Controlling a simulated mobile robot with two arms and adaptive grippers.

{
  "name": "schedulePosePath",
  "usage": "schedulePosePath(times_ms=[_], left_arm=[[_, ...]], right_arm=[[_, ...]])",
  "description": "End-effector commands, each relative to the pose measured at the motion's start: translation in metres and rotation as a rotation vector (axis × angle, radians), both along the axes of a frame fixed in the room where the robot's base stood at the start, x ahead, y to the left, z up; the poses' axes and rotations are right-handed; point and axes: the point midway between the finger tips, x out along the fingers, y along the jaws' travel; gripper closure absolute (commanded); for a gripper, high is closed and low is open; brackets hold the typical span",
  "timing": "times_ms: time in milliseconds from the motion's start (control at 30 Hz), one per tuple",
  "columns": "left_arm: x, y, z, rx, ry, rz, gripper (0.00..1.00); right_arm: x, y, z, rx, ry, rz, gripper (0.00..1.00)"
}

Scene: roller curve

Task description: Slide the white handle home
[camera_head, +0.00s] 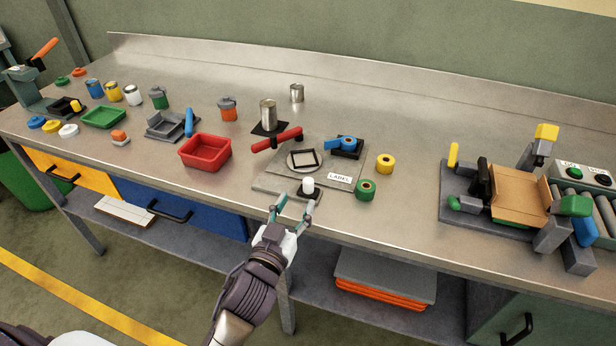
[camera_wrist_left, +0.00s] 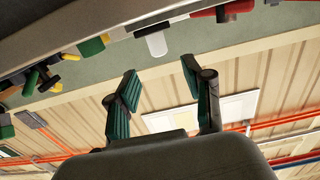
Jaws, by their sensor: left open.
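The white handle (camera_head: 308,185) stands upright on a small black base at the front edge of a grey plate (camera_head: 265,183) on the bench. It also shows in the left wrist view as a white rounded peg (camera_wrist_left: 157,44) on a dark base. My left gripper (camera_head: 294,206) is open, at the bench's front edge, just short of the handle. In the left wrist view its fingertips (camera_wrist_left: 160,72) are spread and empty, with the handle beyond the gap between them. I cannot tell whether a finger touches the black base. My right gripper is not in view.
The plate carries a black square frame (camera_head: 303,159), a label (camera_head: 340,177) and a red lever (camera_head: 277,139). Bare bench lies between the rolls and the carton fixture (camera_head: 518,197).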

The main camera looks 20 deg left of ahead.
Motion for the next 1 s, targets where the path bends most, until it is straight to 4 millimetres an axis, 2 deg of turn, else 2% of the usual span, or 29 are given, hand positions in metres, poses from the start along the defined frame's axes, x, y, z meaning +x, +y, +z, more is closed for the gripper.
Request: schedulePosePath(times_ms=[33, 200, 400, 600, 833, 1000], left_arm=[[0.013, 0.000, 0.003, 0.003, -0.002, 0.000, 0.49], [0.048, -0.002, 0.002, 0.002, -0.002, -0.001, 0.49], [0.075, -0.003, 0.001, 0.001, 0.000, -0.001, 0.49], [0.085, -0.003, 0.000, 0.000, 0.000, -0.001, 0.49], [0.085, -0.003, 0.000, 0.000, 0.000, -0.001, 0.49], [0.085, -0.003, 0.000, 0.000, 0.001, -0.001, 0.76]], right_arm=[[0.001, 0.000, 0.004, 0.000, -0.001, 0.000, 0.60], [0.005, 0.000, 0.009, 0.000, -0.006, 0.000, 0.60], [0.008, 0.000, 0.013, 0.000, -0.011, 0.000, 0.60], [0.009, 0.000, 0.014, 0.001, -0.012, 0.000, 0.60], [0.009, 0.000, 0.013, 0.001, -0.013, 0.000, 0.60], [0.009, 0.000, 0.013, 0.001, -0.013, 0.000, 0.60]])
